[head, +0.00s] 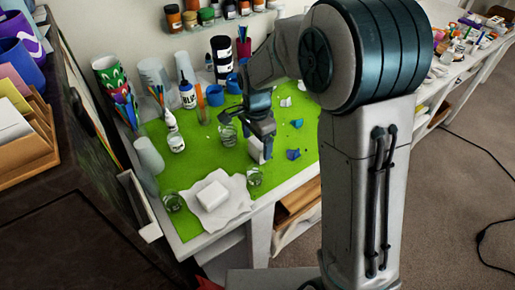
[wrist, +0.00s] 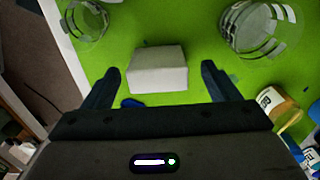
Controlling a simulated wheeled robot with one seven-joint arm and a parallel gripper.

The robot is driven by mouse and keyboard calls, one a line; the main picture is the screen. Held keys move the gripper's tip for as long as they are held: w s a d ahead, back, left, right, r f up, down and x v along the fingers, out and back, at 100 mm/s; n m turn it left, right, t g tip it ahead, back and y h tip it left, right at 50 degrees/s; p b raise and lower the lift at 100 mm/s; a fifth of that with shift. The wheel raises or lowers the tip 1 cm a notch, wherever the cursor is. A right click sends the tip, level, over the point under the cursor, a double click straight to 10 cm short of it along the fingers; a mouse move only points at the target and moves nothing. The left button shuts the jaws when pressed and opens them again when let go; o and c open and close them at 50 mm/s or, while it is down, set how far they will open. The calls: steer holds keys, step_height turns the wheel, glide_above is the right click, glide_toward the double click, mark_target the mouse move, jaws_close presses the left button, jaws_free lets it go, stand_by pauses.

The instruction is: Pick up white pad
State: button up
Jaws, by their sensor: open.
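A white pad (head: 256,149), block-shaped, is on the green mat (head: 205,157) near the table's front edge. In the wrist view the pad (wrist: 158,70) lies ahead, between the lines of the two dark fingers, with green showing on both sides. My gripper (wrist: 160,72) is open and empty. In the head view my gripper (head: 264,134) is above and close to the pad, partly covering it. I cannot tell whether the fingertips reach down beside its sides. A second white block (head: 212,194) rests on a crumpled white sheet (head: 237,206) at the front left.
Clear cups stand on both sides of the pad, one behind (head: 227,134) and one in front (head: 255,177). Blue and white scraps (head: 293,154) lie to the right. Bottles, including a white glue bottle (head: 187,94), and blue cups (head: 215,95) stand toward the back.

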mark_target(257, 142)
step_height(257, 142, down, 3)
steer(key=shift+d+f, duration=0.1)
steer(key=shift+f, duration=0.05)
steer(key=c, duration=1.1)
steer(key=shift+r, duration=0.65)
step_height(257, 142, up, 3)
steer(key=shift+f+b, duration=0.1)
steer(key=shift+b, duration=0.2)
steer(key=d+r, duration=0.2)
steer(key=d, duration=0.2)
steer(key=d+r+b, duration=0.1)
steer(key=d+r, duration=0.1)
steer(key=d, duration=0.2)
steer(key=d+r, duration=0.3)
steer(key=shift+w+d, duration=0.3)
steer(key=shift+d, duration=0.1)
steer(key=shift+o, duration=0.6)
steer(key=shift+f, duration=0.1)
